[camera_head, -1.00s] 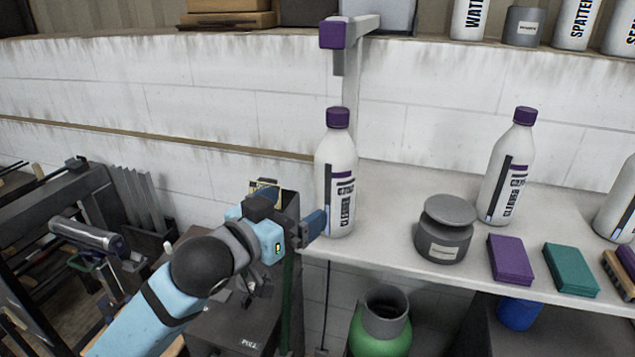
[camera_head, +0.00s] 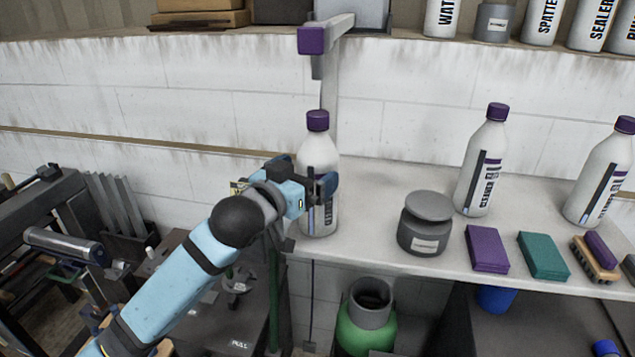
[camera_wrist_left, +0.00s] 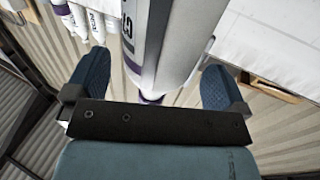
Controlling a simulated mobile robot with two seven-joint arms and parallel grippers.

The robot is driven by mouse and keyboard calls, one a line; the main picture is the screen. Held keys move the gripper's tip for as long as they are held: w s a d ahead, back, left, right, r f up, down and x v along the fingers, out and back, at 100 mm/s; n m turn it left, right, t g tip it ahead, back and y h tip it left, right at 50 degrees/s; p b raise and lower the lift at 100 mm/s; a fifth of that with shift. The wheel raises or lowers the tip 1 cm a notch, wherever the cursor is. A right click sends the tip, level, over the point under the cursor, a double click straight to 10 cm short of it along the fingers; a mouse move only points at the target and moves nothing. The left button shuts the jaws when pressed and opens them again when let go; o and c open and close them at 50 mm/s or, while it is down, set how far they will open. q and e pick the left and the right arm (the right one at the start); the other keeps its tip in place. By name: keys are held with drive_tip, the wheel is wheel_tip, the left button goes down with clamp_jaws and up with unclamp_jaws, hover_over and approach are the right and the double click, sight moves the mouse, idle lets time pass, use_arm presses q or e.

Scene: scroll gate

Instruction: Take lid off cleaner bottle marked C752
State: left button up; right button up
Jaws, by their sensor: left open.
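A white cleaner bottle (camera_head: 316,160) with a purple lid (camera_head: 317,121) stands upright at the left end of the shelf. My left gripper (camera_head: 322,187) is open at the middle of this bottle, below the lid. The left wrist view shows the bottle (camera_wrist_left: 165,45) between the two spread blue fingers, with gaps on both sides. Two similar purple-lidded cleaner bottles stand further right, one in the middle (camera_head: 482,165) and one at the right (camera_head: 602,178). The small code on each label is too small to read. My right gripper is not in view.
A bracket with a purple end block (camera_head: 311,40) juts from the wall above the left bottle. A grey jar (camera_head: 425,225), a purple pad (camera_head: 487,250), a green pad (camera_head: 543,256) and a brush (camera_head: 597,262) lie on the shelf (camera_head: 375,185). A green cylinder (camera_head: 365,330) stands below.

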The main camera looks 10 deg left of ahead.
use_arm(q)
drive_tip(key=p+x, duration=0.1)
drive_tip(key=x, duration=0.3)
drive_tip(key=c, duration=1.1)
drive_tip(key=shift+o, duration=0.2)
drive_tip(key=shift+a+r, duration=0.1)
drive_tip(key=shift+r, duration=0.35)
drive_tip(key=r, duration=0.1)
drive_tip(key=r+b, duration=0.1)
drive_tip(key=shift+s+r+b, duration=0.25)
drive_tip(key=shift+s+b, duration=0.05)
approach(308, 155)
drive_tip(key=shift+v, duration=2.6)
